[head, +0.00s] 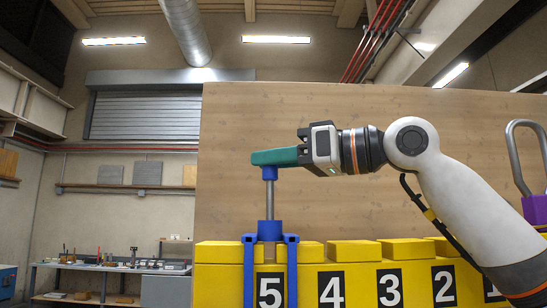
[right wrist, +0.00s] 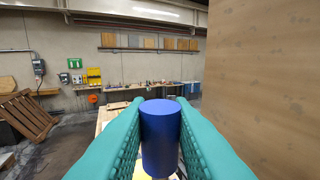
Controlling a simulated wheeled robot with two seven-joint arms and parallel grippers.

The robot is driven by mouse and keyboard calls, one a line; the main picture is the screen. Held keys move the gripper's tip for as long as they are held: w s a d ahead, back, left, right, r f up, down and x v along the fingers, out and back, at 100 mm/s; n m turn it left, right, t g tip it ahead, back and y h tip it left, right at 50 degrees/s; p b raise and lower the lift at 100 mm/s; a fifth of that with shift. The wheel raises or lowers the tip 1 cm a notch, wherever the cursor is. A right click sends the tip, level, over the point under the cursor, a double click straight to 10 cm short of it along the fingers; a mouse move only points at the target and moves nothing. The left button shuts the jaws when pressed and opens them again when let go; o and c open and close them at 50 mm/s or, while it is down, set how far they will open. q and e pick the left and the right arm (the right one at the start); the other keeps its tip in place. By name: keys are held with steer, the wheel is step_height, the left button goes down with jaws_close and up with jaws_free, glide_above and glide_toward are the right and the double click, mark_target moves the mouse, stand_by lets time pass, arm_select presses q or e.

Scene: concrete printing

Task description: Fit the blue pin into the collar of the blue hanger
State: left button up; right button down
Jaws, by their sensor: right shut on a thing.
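My right gripper (head: 268,158), with teal fingers, is shut on the blue head of the pin (head: 270,173). The pin hangs upright below the fingers, its grey shaft pointing down. In the right wrist view, the blue pin head (right wrist: 160,135) stands between the two teal fingers. The blue hanger (head: 249,270) straddles the yellow block numbered 5, its legs down the front face. Its collar (head: 269,231) is on top, directly under the pin. The shaft's lower end meets the collar's top; how deep it sits inside cannot be told. My left gripper is not in view.
A row of yellow numbered blocks (head: 354,251) runs to the right of the hanger. A tall wooden panel (head: 330,120) stands behind them. A purple piece with a grey loop (head: 536,208) is at the far right. A workbench (head: 110,267) stands far back left.

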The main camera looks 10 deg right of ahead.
mark_target(273, 193)
steer(key=shift+f+b, duration=1.65)
steer(key=shift+f, duration=0.95)
steer(key=c, duration=1.2)
jaws_free()
steer(key=shift+s+d, duration=0.2)
steer(key=shift+d, duration=0.05)
steer(key=b+v, duration=0.3)
steer(key=v, duration=0.8)
steer(key=shift+s+d, duration=0.1)
steer(key=shift+d, duration=0.1)
